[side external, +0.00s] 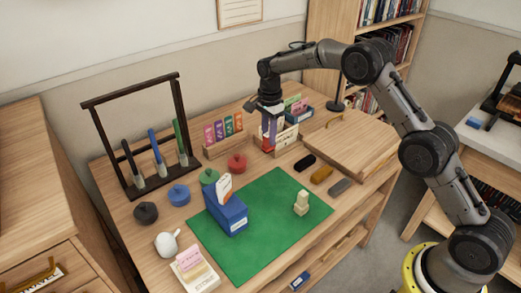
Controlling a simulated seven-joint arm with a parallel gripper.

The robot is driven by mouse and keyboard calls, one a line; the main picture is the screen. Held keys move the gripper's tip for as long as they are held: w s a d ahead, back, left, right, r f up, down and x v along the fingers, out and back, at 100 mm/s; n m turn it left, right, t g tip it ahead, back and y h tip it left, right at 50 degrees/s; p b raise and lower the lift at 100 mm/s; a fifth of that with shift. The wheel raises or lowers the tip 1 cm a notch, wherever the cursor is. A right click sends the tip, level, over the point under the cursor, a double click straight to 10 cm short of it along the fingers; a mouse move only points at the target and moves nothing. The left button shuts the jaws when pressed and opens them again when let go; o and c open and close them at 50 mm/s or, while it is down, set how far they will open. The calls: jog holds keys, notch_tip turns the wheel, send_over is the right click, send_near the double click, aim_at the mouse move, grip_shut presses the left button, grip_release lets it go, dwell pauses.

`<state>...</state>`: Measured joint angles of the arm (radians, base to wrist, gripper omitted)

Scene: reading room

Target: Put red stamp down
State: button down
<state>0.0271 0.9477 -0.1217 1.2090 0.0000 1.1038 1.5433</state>
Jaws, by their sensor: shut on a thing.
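My gripper (268,116) points down at the back of the desk, in front of the wooden card box. It is shut on a slim upright thing with a red part (267,142) low on it, which I take for the red stamp. The fingers and small size hide most of its shape, and I cannot tell whether its lower end touches anything. A red round pot (237,163) sits on the desk in front and to the left of my gripper. A dark rack (131,88) at the left has black, blue and green upright pieces at its base.
A wooden box (286,139) with cards and a holder (228,146) of coloured tabs stand close by my gripper. A blue box (229,216) and a pale block (301,203) stand on the green mat (262,254). The mat's front is clear.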

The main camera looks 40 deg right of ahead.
jog(key=w+f, duration=0.4)
jog(key=f, duration=0.1)
jog(key=shift+w+f, duration=0.1)
jog(key=shift+f, duration=1.55)
jog(key=shift+f, duration=0.1)
jog(key=c, duration=0.7)
grip_release()
notch_tip(320, 180, up, 12)
jog(key=shift+r, duration=0.1)
jog(key=shift+r, duration=0.1)
